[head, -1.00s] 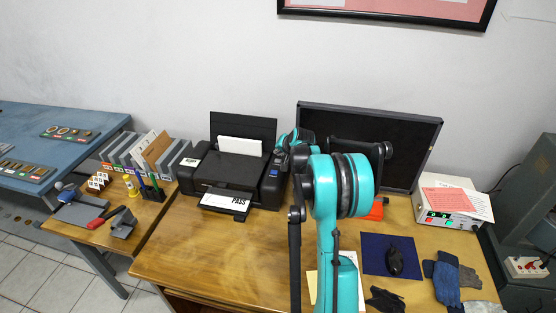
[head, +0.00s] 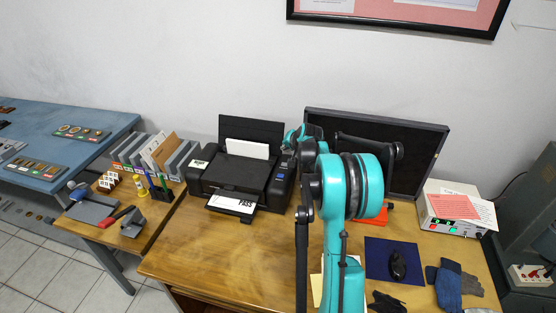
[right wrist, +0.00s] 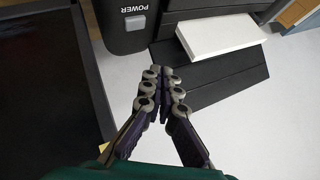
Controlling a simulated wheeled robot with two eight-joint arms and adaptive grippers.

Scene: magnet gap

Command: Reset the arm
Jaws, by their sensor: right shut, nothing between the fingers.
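My right arm (head: 350,190) is teal and black and rises from the bottom of the head view, in front of the monitor (head: 420,155). It reaches back toward the right side of the black printer (head: 240,172). My right gripper (head: 289,143) is small and partly hidden there, beside the printer's upper right edge. In the right wrist view the fingers of the gripper (right wrist: 163,76) are together, with nothing between them. The printer's POWER button (right wrist: 136,22) and its white paper stack (right wrist: 220,36) lie beyond the fingertips. My left gripper is not in view.
A dark blue mat with a black mouse (head: 398,263), gloves (head: 450,280) and a white instrument box (head: 452,208) are at right. A side table at left holds folders (head: 155,150) and tools. The desk left of my arm is clear (head: 230,250).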

